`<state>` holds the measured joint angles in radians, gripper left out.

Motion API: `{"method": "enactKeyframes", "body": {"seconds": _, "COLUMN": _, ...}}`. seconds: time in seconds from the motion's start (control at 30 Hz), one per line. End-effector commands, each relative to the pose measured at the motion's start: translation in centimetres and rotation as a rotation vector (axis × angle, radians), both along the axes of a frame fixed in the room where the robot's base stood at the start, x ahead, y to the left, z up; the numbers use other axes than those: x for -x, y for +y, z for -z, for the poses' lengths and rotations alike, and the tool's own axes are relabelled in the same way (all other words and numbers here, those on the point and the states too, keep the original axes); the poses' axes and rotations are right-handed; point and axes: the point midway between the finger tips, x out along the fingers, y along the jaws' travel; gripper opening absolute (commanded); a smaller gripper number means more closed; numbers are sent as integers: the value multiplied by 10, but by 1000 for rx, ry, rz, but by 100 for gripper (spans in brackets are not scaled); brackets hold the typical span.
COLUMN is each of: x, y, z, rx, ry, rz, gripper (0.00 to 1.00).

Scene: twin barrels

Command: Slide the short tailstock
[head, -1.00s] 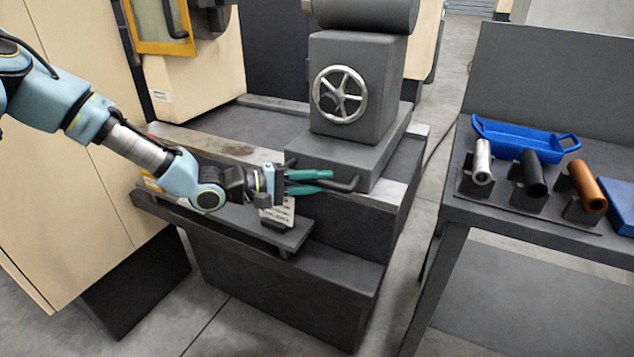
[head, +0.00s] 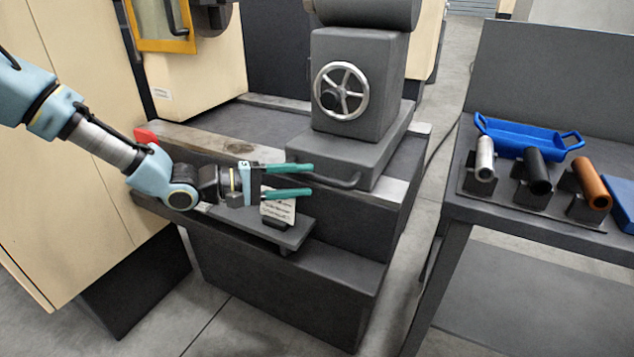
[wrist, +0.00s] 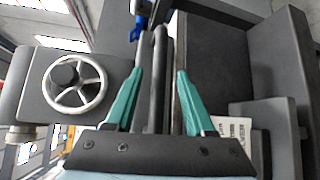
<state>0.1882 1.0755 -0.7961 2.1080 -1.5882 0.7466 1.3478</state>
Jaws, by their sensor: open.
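The tailstock (head: 352,95) is a dark grey block with a spoked silver handwheel (head: 341,91), standing on the lathe bed at the centre of the head view. A dark bar handle (head: 338,183) runs along the front of its base. My gripper (head: 312,181) has two teal fingers, spread open and empty, just left of the handle. In the wrist view the handle (wrist: 159,80) lies lengthwise between the open fingers (wrist: 160,75), beyond or below them, with no contact visible. The handwheel (wrist: 75,83) also shows at the left there.
A small ledge with a white label card (head: 278,207) is below my gripper. A red object (head: 146,137) lies on the bed's left end. On the right, a bench (head: 540,222) bears a blue tray (head: 525,140) and silver, black and copper-coloured cylinders on stands.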

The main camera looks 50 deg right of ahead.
Motion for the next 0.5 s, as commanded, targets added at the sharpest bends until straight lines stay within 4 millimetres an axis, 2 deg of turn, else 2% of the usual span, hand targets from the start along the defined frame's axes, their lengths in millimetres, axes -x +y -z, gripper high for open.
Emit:
{"method": "enactKeyframes", "body": {"seconds": 0.03, "x": -7, "y": 10, "z": 1, "rx": -1, "ry": -1, "rz": -4, "gripper": 54}}
{"method": "enactKeyframes", "body": {"seconds": 0.2, "x": -21, "y": 34, "z": -4, "rx": 0, "ry": -1, "rz": -2, "gripper": 54}}
{"method": "enactKeyframes", "body": {"seconds": 0.33, "x": -26, "y": 45, "z": -7, "rx": 1, "ry": 0, "rz": 0, "gripper": 54}}
{"method": "enactKeyframes", "body": {"seconds": 0.5, "x": -28, "y": 49, "z": -8, "rx": 0, "ry": 1, "rz": 2, "gripper": 54}}
